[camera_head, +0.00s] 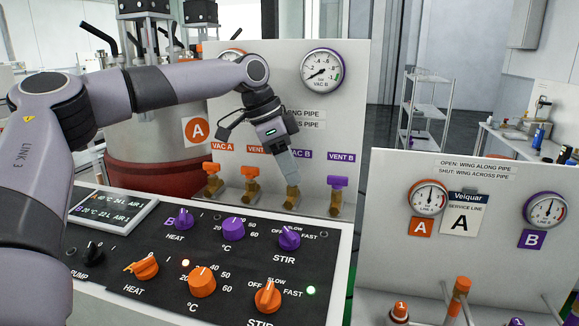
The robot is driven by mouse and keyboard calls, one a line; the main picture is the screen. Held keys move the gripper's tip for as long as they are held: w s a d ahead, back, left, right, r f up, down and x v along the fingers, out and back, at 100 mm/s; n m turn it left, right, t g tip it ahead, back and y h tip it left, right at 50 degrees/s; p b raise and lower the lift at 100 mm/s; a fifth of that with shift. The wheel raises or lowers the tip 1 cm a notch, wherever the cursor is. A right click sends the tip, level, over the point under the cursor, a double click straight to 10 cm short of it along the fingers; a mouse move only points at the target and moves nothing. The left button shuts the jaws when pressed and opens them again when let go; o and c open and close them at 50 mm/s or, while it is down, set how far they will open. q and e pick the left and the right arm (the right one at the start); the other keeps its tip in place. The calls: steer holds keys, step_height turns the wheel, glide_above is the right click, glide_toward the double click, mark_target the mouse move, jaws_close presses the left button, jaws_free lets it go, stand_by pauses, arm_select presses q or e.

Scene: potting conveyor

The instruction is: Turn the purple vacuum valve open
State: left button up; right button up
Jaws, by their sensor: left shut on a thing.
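My left gripper (291,178) reaches down to the third valve in the row on the pale panel (350,110). It is shut at the top of that valve, where the handle would be. The valve's brass body (293,200) shows just below the fingers. The fingers hide its handle, so I cannot tell which way the wing points. A purple label (302,155) shows beside the gripper, partly covered. The purple-rimmed VAC B gauge (322,72) is above, its needle pointing to the lower left. My right gripper is not in view.
The purple VENT B valve (338,183) stands close on the right. The orange VAC A valve (211,168) and orange VENT A valve (250,173) stand on the left. A black knob panel (335,240) lies in front. A second panel (480,255) stands at right.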

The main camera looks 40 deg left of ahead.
arm_select(q)
steer(key=shift+w+m+g+h, duration=0.1)
steer(key=shift+m+g+h, duration=0.4)
steer(key=shift+m, duration=1.2)
steer(key=shift+a, duration=0.1)
steer(key=o, duration=1.1)
steer(key=shift+c, duration=0.2)
steer(key=v, duration=0.7)
steer(key=shift+r, duration=0.15)
